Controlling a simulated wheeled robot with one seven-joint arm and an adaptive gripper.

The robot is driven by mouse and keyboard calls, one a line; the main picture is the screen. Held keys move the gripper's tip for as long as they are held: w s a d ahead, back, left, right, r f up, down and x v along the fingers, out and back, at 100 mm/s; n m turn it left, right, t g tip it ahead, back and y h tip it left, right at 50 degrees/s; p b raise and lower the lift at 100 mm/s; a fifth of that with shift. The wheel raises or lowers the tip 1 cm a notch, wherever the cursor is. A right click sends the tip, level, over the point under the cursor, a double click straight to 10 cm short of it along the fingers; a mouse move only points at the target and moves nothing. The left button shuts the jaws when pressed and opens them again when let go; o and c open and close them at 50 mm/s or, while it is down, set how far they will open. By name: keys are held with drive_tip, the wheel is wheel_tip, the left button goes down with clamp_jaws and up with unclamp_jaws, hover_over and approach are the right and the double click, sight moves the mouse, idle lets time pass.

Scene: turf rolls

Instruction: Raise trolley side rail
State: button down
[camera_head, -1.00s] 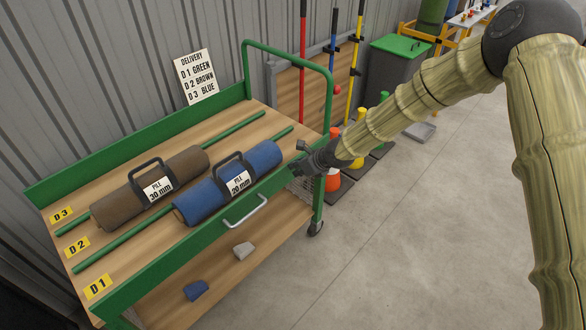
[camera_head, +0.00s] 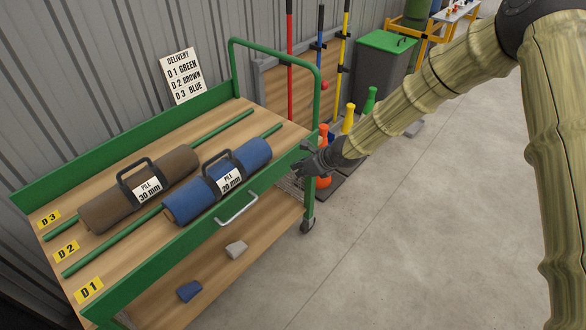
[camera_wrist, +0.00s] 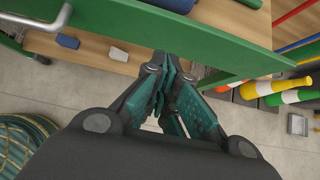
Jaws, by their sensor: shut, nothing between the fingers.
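The trolley's green side rail (camera_head: 180,249) runs along the near edge of the wooden deck, with a silver handle (camera_head: 237,209) on its outer face. I cannot tell if it is fully upright or latched. In the wrist view, the rail (camera_wrist: 205,38) crosses the top as a broad green band. My gripper (camera_head: 303,168) is at the rail's right end, near the corner of the green hoop. It also shows in the wrist view (camera_wrist: 166,72), shut and empty, with its fingertips overlapping the rail's lower edge. I cannot tell if they touch it.
Two small blocks, blue (camera_head: 190,291) and grey (camera_head: 236,249), lie on the lower shelf. The concrete floor at right is clear.

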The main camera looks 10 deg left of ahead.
drive_tip(key=b+v, duration=0.1)
drive_tip(key=v, duration=0.7)
drive_tip(key=s+d+f+n+g+h, duration=0.6)
drive_tip(key=s+d+f+n, duration=0.5)
drive_tip(key=s+d+f, duration=1.15)
drive_tip(key=s+d+f+n, duration=0.1)
drive_tip(key=s+d+n, duration=0.2)
drive_tip(key=s, duration=0.4)
drive_tip(key=s+d+f+n+t+h, duration=0.1)
drive_tip(key=s+d+f+n, duration=0.1)
drive_tip(key=s+n, duration=0.3)
drive_tip(key=s+d+f+n+t, duration=0.1)
drive_tip(key=s+d+n, duration=0.3)
drive_tip(key=s, duration=0.5)
drive_tip(key=shift+s+f+h, duration=0.25)
drive_tip(key=shift+f+h, duration=0.05)
drive_tip(key=shift+f, duration=0.2)
